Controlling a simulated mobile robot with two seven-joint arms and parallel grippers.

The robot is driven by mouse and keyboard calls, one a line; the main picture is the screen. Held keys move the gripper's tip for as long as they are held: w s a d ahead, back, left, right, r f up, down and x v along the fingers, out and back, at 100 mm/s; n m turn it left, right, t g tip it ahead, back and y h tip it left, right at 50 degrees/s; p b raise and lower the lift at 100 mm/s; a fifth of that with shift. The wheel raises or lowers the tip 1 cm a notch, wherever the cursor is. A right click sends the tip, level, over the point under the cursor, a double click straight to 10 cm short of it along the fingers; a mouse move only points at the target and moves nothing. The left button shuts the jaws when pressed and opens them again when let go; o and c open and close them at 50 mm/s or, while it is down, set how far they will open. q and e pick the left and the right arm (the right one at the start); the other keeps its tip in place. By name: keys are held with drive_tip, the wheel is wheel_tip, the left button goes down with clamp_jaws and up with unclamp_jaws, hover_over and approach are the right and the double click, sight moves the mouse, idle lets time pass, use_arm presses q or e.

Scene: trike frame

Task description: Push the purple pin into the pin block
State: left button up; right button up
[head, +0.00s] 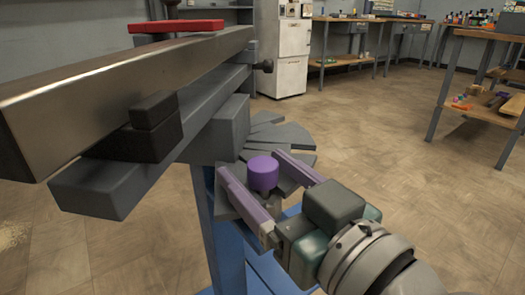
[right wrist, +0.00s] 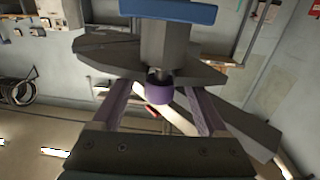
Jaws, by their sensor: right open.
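The purple pin (head: 263,172) has a round purple head and stands between the fingers of my right gripper (head: 250,164) in the head view. My right gripper is open, with one finger on each side of the head and gaps showing. In the right wrist view the purple head (right wrist: 160,92) sits between the fingertips, and a short bright shank shows between it and a grey block (right wrist: 160,42), which looks like the pin block. How deep the shank sits is hidden. A grey block (head: 229,128) also shows under the beam in the head view. My left gripper is not in view.
A long metal beam (head: 120,80) and a grey rail under it fill the upper left, close to my right gripper. Flat grey plates (head: 285,135) fan out behind the pin. A blue stand (head: 228,235) is below. Open floor lies right; workbenches stand farther back.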

drive_tip(key=p+v, duration=0.3)
drive_tip(key=v, duration=0.7)
wheel_tip(320, 180, up, 17)
drive_tip(key=s+d+m+g+h+p, duration=0.15)
drive_tip(key=g+h+p, duration=0.3)
drive_tip(key=p, duration=1.75)
drive_tip(key=s+d+r+m+g+h+p, duration=0.15)
drive_tip(key=s+d+r+p, duration=0.25)
drive_tip(key=r+p, duration=0.45)
drive_tip(key=s+d+r+m+g+h+p, duration=0.1)
drive_tip(key=s+d+r+g+h+p, duration=0.2)
drive_tip(key=r+p, duration=0.55)
drive_tip(key=s+d+r+m+g+p, duration=0.1)
drive_tip(key=s+d+r+g+p, duration=0.2)
drive_tip(key=s+d+r+p, duration=0.5)
drive_tip(key=w+a+r+p, duration=0.1)
drive_tip(key=r+p, duration=1.4)
drive_tip(key=p, duration=0.2)
drive_tip(key=w+a+r+p, duration=0.1)
drive_tip(key=a+r+p, duration=0.1)
drive_tip(key=r+p, duration=1.4)
drive_tip(key=shift+w+a+r+n+p, duration=0.25)
drive_tip(key=shift+w+r+n+p, duration=0.1)
drive_tip(key=shift+w+p, duration=0.1)
